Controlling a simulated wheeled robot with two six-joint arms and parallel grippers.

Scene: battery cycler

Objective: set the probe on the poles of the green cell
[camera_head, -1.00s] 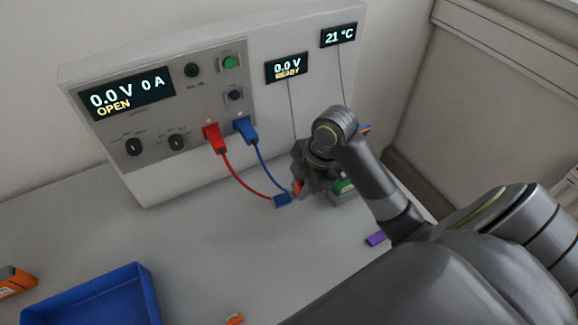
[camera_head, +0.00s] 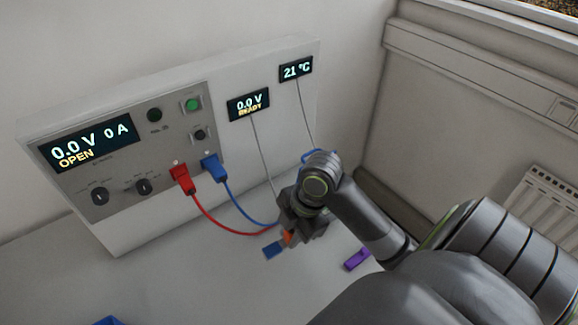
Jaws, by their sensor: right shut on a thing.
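My right gripper (camera_head: 300,228) points down over the bench to the right of the leads. It is shut, and the thin grey wire (camera_head: 263,155) from the small voltage display runs down to it, so it appears to hold the probe. The probe's body and tips are hidden by the gripper and wrist. The green cell cannot be seen now; my gripper and arm cover the area where it stood. A small orange part (camera_head: 288,237) and a blue block (camera_head: 273,250) show at the gripper's left side. My left gripper is out of view.
The cycler (camera_head: 75,205) stands behind, with red (camera_head: 182,180) and blue (camera_head: 214,169) plugs whose leads curve to the gripper. A purple piece (camera_head: 357,259) lies right of the gripper. A blue tray (camera_head: 108,321) edges in bottom left.

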